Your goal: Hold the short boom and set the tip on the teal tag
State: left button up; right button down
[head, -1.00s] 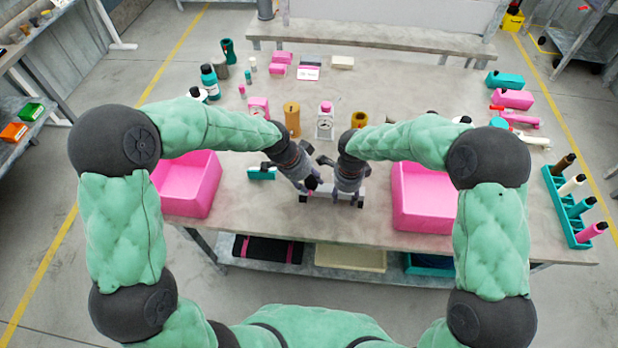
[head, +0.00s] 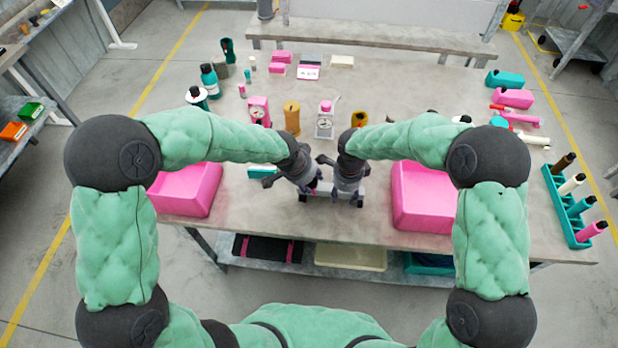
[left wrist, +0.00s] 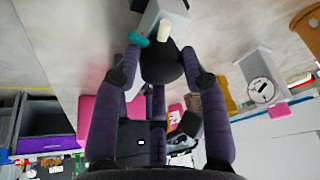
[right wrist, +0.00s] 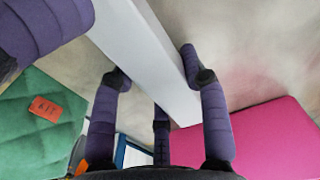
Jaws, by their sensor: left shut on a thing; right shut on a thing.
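My right gripper (right wrist: 155,85) is shut on a long pale grey bar (right wrist: 145,40), which looks like the boom. The bar runs between its fingers in the right wrist view. My left gripper (left wrist: 160,68) is shut on a dark rounded piece (left wrist: 162,62) with a cream cylindrical end (left wrist: 164,30). A small teal piece (left wrist: 138,39) lies beside that end, close to a grey block (left wrist: 165,13); I cannot tell if it is the tag or if they touch. In the head view both grippers (head: 308,188) (head: 347,196) are side by side, low over the table's front and largely hiding what they hold.
Pink bins stand at the left (head: 185,192) and right (head: 422,210) of the work area. A teal block (head: 261,171) lies left of my left gripper. Gauges and bottles stand behind. A teal rack (head: 568,215) of coloured handles is at the right edge.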

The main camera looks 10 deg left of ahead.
pick_arm(q)
jog(key=n, duration=0.1)
jog(key=n+y, duration=0.1)
jog(key=n, duration=0.1)
jog(key=n+t, duration=0.1)
jog(key=shift+w+d+r, duration=0.15)
jog(key=shift+d+r, duration=0.05)
jog(key=shift+r, duration=0.05)
jog(key=n+y, duration=0.1)
jog(key=n, duration=0.2)
jog(key=shift+n+y, duration=0.4)
jog(key=n+y, duration=0.1)
jog(key=n, duration=0.1)
jog(key=n+y, duration=0.1)
jog(key=n, duration=0.2)
jog(key=shift+n, duration=0.3)
jog(key=o, duration=1.1)
jog(key=shift+f+g, duration=0.1)
jog(key=shift+g, duration=0.2)
jog(key=v, duration=0.8)
